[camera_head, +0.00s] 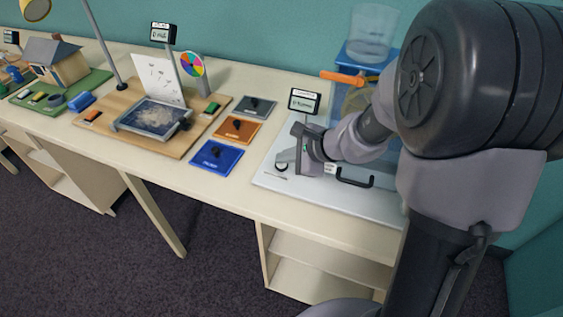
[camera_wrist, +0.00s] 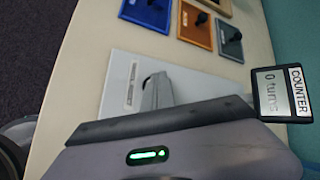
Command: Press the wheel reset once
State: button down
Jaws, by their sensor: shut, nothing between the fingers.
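My gripper (camera_head: 284,161) is shut and empty, low over the left part of a white board (camera_head: 330,195). In the wrist view its grey fingers (camera_wrist: 158,92) reach over the same board (camera_wrist: 118,68), beside a small printed label (camera_wrist: 134,85) too small to read surely. I cannot make out a reset button; the gripper may hide it. A small dark round part (camera_head: 281,168) shows right at the fingertips; whether they touch it I cannot tell. A counter display (camera_head: 304,101) stands behind the gripper. In the wrist view the counter (camera_wrist: 282,94) reads "0 turns".
A black handle (camera_head: 355,181) stands on the board right of the gripper. Blue (camera_head: 217,157), orange (camera_head: 237,130) and dark grey (camera_head: 255,107) plates with black knobs lie to the left. Behind my arm is a blue stand with a clear container (camera_head: 372,33) and an orange lever (camera_head: 342,77).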

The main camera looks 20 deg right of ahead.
aim_at(284, 165)
dwell(0.3)
jog(key=shift+r+p, duration=0.7)
jog(key=shift+r, duration=0.15)
notch_tip(284, 165, up, 5)
jog(key=p, duration=0.4)
dwell(0.4)
jog(key=s+a+r+n+g, duration=0.1)
jog(key=s+a+r+n, duration=0.4)
jog(key=s, duration=0.4)
jog(key=s+a+r+n+g, duration=0.1)
jog(key=s+a+r+n, duration=0.2)
jog(key=s+r+n, duration=0.4)
jog(key=s+d+f+n+h, duration=0.1)
jog(key=s+d+n+h, duration=0.2)
jog(key=s, duration=0.5)
jog(key=shift+s+d, duration=0.2)
